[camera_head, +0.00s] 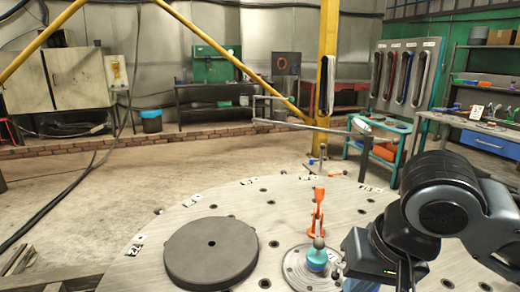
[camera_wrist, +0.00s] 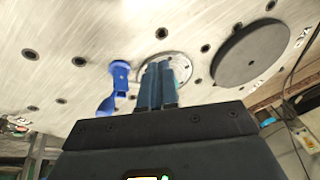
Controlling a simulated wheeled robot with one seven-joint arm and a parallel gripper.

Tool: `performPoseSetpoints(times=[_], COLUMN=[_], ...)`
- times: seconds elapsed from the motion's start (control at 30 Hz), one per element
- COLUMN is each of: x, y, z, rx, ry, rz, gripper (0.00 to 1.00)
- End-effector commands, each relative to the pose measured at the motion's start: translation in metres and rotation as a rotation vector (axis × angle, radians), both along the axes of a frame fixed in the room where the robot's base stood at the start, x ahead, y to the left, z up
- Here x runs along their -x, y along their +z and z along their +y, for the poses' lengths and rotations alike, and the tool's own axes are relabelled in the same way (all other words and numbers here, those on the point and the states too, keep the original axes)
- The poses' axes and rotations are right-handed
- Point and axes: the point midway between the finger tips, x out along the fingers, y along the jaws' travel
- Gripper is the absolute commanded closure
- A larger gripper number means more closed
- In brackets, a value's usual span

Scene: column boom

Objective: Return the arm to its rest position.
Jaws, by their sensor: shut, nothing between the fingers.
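My arm reaches in from the right in the head view, bent over the round metal table (camera_head: 190,215). My gripper (camera_wrist: 158,68) shows in the wrist view with its two blue-grey fingers together and nothing between them. In the head view my dark wrist covers part of the table's right side, and the fingertips are hard to make out. In the wrist view the fingers overlap a small round plate on the table. A blue clamp (camera_wrist: 119,80) stands just left of the fingers there.
A dark grey disc (camera_head: 211,250) lies on the table. An orange clamp (camera_head: 317,215) stands behind a turquoise knobbed piece (camera_head: 317,256) on the small round plate (camera_head: 298,272). A yellow post (camera_head: 327,75) and a teal cart (camera_head: 378,150) stand beyond.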

Motion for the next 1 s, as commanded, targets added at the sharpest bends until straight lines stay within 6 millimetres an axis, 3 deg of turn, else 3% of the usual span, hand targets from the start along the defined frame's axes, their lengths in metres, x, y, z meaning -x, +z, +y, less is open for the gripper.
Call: performPoseSetpoints(times=[0.27, 0.5, 0.6, 0.8, 1.0], x=[-0.003, -0.004, -0.004, -0.003, 0.002], y=[0.018, 0.057, 0.074, 0.099, 0.102], z=[0.068, 0.142, 0.163, 0.18, 0.174], rx=[-0.231, -0.555, -0.683, -0.882, -0.99], ry=[0.083, 0.14, 0.134, 0.066, -0.059], rz=[-0.102, -0.274, -0.358, -0.521, -0.674], gripper=[1.0, 1.0, 1.0, 1.0, 1.0])
